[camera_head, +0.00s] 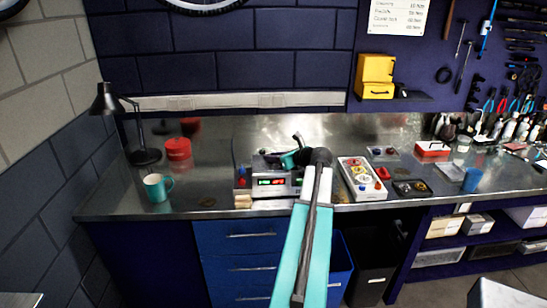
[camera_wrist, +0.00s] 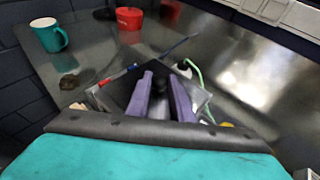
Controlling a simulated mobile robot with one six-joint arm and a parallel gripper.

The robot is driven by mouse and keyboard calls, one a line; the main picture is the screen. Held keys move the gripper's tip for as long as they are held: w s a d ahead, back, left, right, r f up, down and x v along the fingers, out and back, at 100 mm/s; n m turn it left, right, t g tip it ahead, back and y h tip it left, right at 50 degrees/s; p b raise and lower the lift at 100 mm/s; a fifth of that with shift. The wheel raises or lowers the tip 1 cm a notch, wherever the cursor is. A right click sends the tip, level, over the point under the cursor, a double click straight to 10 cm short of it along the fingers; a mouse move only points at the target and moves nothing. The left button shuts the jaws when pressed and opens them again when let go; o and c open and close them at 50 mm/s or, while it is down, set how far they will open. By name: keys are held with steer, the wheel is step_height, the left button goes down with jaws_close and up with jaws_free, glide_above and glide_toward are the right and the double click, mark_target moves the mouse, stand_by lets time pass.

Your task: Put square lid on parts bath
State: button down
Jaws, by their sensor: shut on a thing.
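The parts bath (camera_head: 282,190) is a grey box with a lit red and green display, standing near the front edge of the steel bench. A dark square lid (camera_head: 262,164) shows over its top, and in the wrist view it is a dark flat plate (camera_wrist: 120,92) behind and around the fingers. My gripper (camera_head: 292,159) is above the bath. In the wrist view my gripper (camera_wrist: 163,88) has its two purple fingers shut on the lid, at a grip point that is mostly hidden. I cannot tell whether the lid touches the bath's rim.
A teal mug (camera_head: 157,188), a red tub (camera_head: 178,153) and a black lamp (camera_head: 143,156) stand to the left. A white tray of coloured parts (camera_head: 358,176) is close on the right. The bench behind the bath is mostly clear.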

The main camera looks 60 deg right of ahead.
steer(key=shift+f, duration=0.1)
steer(key=c, duration=1.5)
jaws_free()
steer(key=shift+s, duration=0.15)
steer(key=b+v, duration=0.3)
steer(key=v, duration=1)
steer(key=shift+s, duration=0.2)
